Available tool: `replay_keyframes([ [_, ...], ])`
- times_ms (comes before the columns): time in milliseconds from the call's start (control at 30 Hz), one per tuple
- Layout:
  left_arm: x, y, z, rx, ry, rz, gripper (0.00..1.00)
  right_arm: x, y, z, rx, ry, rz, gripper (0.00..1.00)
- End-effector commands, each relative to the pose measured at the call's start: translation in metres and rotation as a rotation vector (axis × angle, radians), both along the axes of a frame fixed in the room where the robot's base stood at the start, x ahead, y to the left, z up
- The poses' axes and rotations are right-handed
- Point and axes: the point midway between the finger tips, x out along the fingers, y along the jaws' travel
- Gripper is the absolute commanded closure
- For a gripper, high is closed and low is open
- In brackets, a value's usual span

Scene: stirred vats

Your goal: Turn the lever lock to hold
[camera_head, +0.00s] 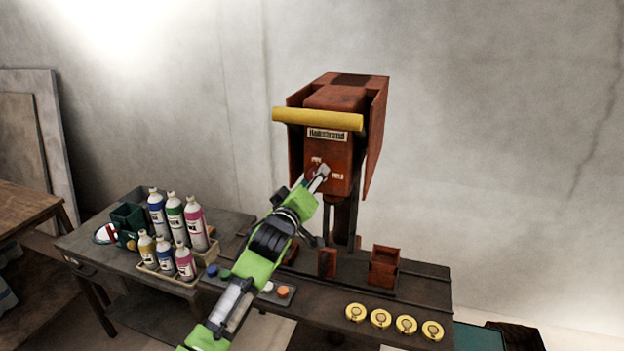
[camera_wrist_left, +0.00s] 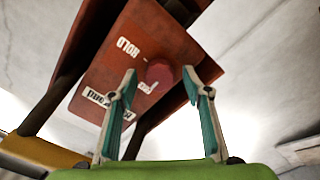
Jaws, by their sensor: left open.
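The red machine head (camera_head: 340,140) has a front plate with a round red lock knob (camera_wrist_left: 160,75), best seen in the left wrist view. A white HOLD label (camera_wrist_left: 129,48) is beside the knob, upside down in that view. A second small label (camera_wrist_left: 146,87) is partly covered by the knob, and I cannot read it fully. My left gripper (camera_head: 317,180) is at the front plate. In the left wrist view its two open fingers (camera_wrist_left: 159,82) stand on either side of the knob, with gaps visible. I cannot tell the lock's exact setting. My right gripper is not in view.
A yellow bar (camera_head: 318,119) crosses the front of the machine above the nameplate. Several bottles (camera_head: 172,215) stand on the bench at left. Several yellow discs (camera_head: 380,318) and a small red open box (camera_head: 384,266) sit at right. Buttons (camera_head: 283,291) lie near my arm.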

Motion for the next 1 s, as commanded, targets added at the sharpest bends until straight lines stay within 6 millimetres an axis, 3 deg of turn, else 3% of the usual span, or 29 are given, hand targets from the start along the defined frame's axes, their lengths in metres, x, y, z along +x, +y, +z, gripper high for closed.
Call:
replay_keyframes([
  [233, 0.0002, -0.0003, 0.0001, 0.000, 0.000, 0.000, 0.55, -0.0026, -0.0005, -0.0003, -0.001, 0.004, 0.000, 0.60],
  [367, 0.0001, -0.0003, 0.0001, 0.000, 0.000, 0.000, 0.89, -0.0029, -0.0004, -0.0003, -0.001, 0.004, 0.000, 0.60],
  [400, 0.0001, -0.0002, 0.0000, 0.000, 0.000, 0.000, 0.94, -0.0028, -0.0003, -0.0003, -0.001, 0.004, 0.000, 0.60],
  [767, 0.0001, 0.0000, -0.0001, 0.033, -0.011, 0.000, 0.93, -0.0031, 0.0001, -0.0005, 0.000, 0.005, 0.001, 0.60],
  [1000, 0.0001, -0.0001, -0.0002, 0.161, -0.052, 0.000, 0.93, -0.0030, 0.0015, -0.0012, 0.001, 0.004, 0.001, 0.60],
])
